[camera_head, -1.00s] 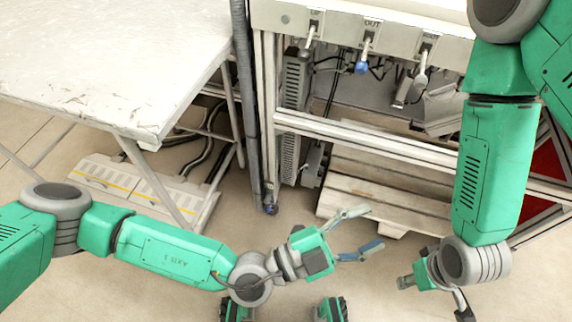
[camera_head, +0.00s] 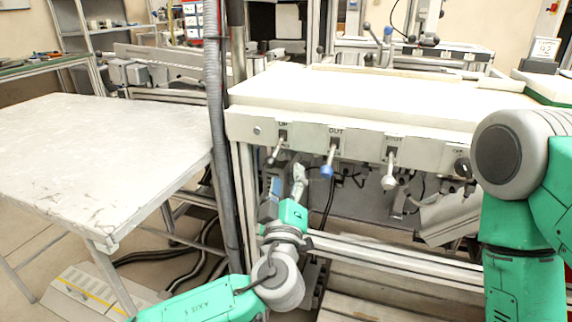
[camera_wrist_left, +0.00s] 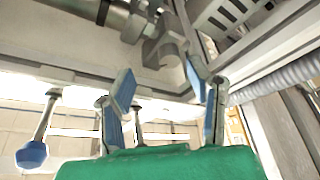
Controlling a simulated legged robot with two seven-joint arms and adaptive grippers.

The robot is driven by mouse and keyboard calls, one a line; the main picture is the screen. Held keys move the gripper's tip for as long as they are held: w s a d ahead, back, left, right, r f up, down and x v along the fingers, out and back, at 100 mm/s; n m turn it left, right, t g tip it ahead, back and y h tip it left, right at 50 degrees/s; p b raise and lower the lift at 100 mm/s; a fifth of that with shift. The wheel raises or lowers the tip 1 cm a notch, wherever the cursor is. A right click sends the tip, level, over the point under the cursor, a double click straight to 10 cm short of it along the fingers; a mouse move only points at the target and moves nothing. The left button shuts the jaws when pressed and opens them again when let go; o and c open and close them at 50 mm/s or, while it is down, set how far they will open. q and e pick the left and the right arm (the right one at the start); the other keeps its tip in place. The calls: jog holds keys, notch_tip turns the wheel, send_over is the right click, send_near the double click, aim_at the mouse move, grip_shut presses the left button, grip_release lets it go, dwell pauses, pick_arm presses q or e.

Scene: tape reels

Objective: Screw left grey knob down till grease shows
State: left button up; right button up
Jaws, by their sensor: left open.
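In the head view, short levers with end knobs hang from the white front panel. In the left wrist view the gripper's blue-padded fingers (camera_wrist_left: 165,98) stand apart. A thin lever (camera_wrist_left: 138,124) shows between them, its lower end hidden by my green gripper body. The blue knob (camera_wrist_left: 32,154) hangs at left. No grease is discernible.
A vertical post with a grey corrugated hose (camera_head: 216,130) stands just left of my left gripper. A white table (camera_head: 90,150) is further left. The machine's frame rail (camera_head: 400,263) crosses below the panel. My right arm fills the right side.

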aim_at(281, 157)
pick_arm(q)
jog(key=x, duration=0.3)
jog(key=shift+w+b, duration=0.25)
jog(key=shift+b, duration=0.1)
jog(key=shift+w+a+r, duration=0.2)
jog(key=shift+w+a, duration=0.15)
jog(key=shift+w, duration=0.25)
jog(key=shift+w+a+r, duration=0.25)
jog(key=shift+w+a, duration=0.05)
jog(key=shift+w, duration=0.25)
jog(key=shift+d, duration=0.4)
jog(key=shift+c, duration=1.2)
jog(key=shift+d, duration=0.15)
jog(key=c, duration=0.7)
grip_shut()
jog(key=shift+a+r, duration=0.1)
jog(key=shift+a, duration=0.7)
jog(key=shift+d, duration=0.15)
